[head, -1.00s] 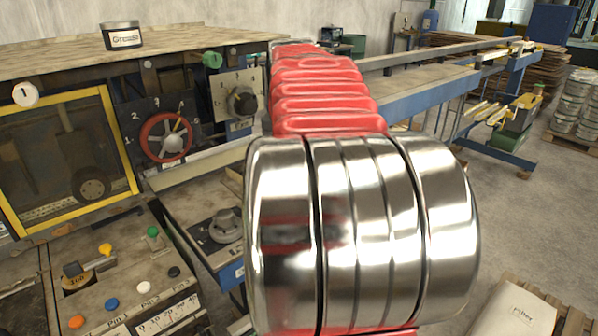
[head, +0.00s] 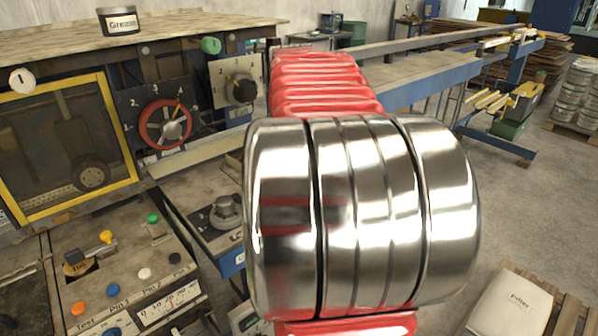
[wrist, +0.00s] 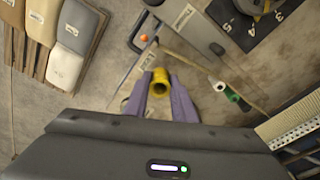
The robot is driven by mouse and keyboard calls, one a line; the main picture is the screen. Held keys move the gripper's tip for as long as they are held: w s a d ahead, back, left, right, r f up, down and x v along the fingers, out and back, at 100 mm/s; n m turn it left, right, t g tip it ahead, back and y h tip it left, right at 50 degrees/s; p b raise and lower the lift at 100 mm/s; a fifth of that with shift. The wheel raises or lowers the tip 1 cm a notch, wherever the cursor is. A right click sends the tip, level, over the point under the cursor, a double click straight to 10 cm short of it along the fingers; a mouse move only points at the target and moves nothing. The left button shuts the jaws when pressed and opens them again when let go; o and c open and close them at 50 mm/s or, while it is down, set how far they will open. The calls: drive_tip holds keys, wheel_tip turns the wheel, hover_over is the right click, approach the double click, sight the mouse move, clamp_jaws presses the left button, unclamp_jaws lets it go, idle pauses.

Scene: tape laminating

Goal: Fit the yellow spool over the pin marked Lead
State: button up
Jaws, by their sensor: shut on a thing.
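The yellow spool (wrist: 160,78) is between the two purple fingers of my gripper (wrist: 159,82) in the wrist view. The gripper is shut on it, and its round open end faces up in the picture. The spool is not visible in the head view, where my own arm fills the middle. I cannot make out the pin marked Lead or read such a mark. A small white label (wrist: 148,59), too small to read, shows just beyond the spool. White (wrist: 217,85) and green (wrist: 232,95) pieces, perhaps spools, lie to the right of my gripper.
The head view shows a control panel with coloured buttons (head: 113,291), a red handwheel (head: 164,122) and a yellow-framed window (head: 70,150) at left. A labelled tin (head: 119,21) stands on the bench. Pale sacks (wrist: 72,38) lie on a pallet at the wrist view's upper left.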

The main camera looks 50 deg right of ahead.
drive_tip(key=shift+f, duration=0.1)
drive_tip(key=o, duration=1.1)
wheel_tip(320, 180, up, 14)
drive_tip(key=a, duration=0.1)
drive_tip(key=shift+s+a+f, duration=0.2)
drive_tip(key=shift+a, duration=0.1)
idle(1.1)
